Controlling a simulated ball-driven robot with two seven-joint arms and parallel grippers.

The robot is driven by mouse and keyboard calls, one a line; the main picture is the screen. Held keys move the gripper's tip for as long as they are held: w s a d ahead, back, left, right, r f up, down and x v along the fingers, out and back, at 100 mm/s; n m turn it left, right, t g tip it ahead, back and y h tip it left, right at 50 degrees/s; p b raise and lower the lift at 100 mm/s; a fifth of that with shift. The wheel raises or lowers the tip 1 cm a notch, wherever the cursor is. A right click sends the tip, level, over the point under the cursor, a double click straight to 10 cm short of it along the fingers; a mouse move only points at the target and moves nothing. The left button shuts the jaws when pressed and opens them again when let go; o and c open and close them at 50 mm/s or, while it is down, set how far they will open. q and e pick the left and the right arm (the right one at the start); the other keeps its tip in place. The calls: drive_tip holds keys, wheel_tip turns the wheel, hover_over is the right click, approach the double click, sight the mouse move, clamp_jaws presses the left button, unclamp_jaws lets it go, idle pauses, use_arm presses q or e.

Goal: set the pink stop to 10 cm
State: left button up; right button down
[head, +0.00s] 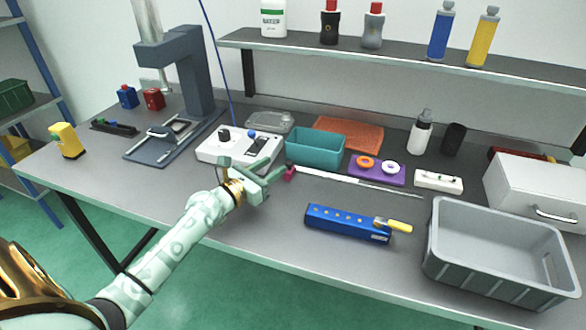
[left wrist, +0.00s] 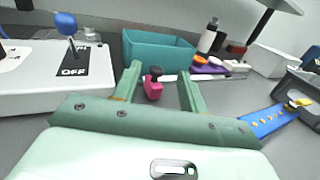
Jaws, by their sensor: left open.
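The pink stop (head: 289,172) sits at the left end of a white ruler-like rail (head: 340,179) on the bench. In the left wrist view the pink stop (left wrist: 153,90) has a dark knob on top and shows between the fingers, nearer the left one. The rail (left wrist: 170,78) runs off to the right behind it. My left gripper (head: 276,170) is open and empty, just left of the stop; its fingers (left wrist: 160,73) point towards it. I cannot tell whether they touch it. Scale marks are too small to read. My right gripper is not in view.
A white control box (head: 238,149) with a blue-knobbed lever stands left of the gripper. A teal bin (head: 315,148) is behind the rail, with a purple plate (head: 377,171) to its right. A blue block with a yellow handle (head: 348,222) lies in front, near a grey crate (head: 480,268).

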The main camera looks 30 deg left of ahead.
sight(289, 161)
use_arm(q)
wheel_tip(289, 161, down, 4)
drive_tip(key=shift+w+f+b, duration=0.1)
drive_tip(key=shift+b, duration=0.6)
drive_tip(key=shift+w+d+r, duration=0.15)
drive_tip(key=shift+w+r, duration=0.5)
drive_tip(key=shift+w, duration=0.15)
drive_tip(key=w, duration=0.4)
drive_tip(key=shift+w+d+f, duration=0.15)
drive_tip(key=shift+w+d, duration=0.2)
drive_tip(key=shift+w, duration=0.05)
drive_tip(key=shift+w+d, duration=0.1)
drive_tip(key=shift+w, duration=0.4)
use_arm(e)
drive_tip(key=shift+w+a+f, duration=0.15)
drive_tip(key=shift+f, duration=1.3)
use_arm(q)
clamp_jaws()
drive_tip(key=shift+d+r, duration=0.1)
drive_tip(key=shift+r, duration=0.1)
